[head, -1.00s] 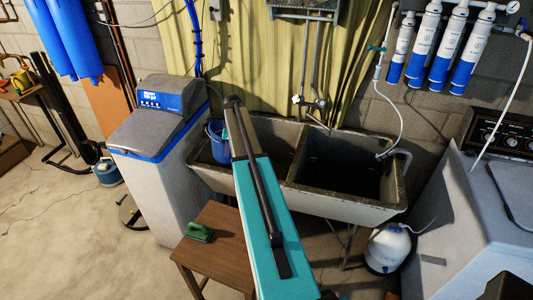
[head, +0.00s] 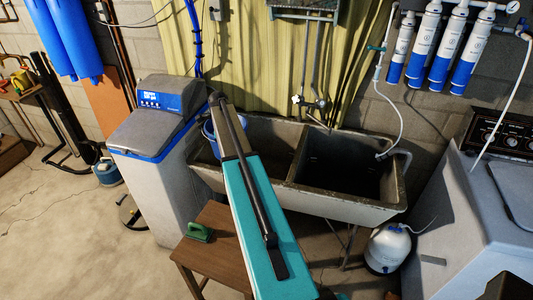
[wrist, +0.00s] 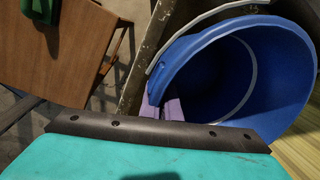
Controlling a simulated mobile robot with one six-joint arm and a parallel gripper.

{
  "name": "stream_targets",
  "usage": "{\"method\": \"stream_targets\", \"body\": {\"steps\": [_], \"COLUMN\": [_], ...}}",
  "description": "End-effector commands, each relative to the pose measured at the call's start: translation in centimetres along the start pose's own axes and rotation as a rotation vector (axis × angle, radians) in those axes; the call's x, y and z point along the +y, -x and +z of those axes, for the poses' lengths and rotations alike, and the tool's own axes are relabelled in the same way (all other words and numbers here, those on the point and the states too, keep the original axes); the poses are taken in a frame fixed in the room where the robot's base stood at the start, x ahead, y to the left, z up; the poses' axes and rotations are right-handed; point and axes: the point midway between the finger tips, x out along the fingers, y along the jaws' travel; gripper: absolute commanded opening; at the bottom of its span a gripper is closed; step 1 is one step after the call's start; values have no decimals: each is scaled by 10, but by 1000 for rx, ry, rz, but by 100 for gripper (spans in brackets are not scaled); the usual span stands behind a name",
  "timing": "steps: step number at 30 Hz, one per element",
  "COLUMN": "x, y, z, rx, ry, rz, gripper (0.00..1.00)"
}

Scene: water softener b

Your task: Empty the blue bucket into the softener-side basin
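The blue bucket (head: 209,136) is at the left end of the double sink, beside the softener and partly behind my arm. In the wrist view the bucket (wrist: 285,75) is large and tilted, its open mouth facing the camera; no contents show in the visible interior. A pale handle loops over it. The softener-side basin (head: 262,128) is the left compartment, partly covered by my arm. A small purple thing (wrist: 172,107) shows beside the bucket's rim.
The grey softener (head: 155,140) stands close on the left. A wooden stool (head: 215,235) with a green object (head: 199,232) is in front of the sink. The right basin (head: 345,175) is dark. Taps and pipes (head: 312,102) rise behind the sink.

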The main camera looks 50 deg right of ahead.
Motion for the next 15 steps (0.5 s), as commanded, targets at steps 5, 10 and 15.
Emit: {"method": "stream_targets", "body": {"steps": [5,10,15], "x": [-2,-4,-5], "y": [14,27,40], "z": [0,0,0], "rx": [-1,-1,-1], "ry": [0,0,0], "rz": [-1,-2,-1], "gripper": [0,0,0]}}
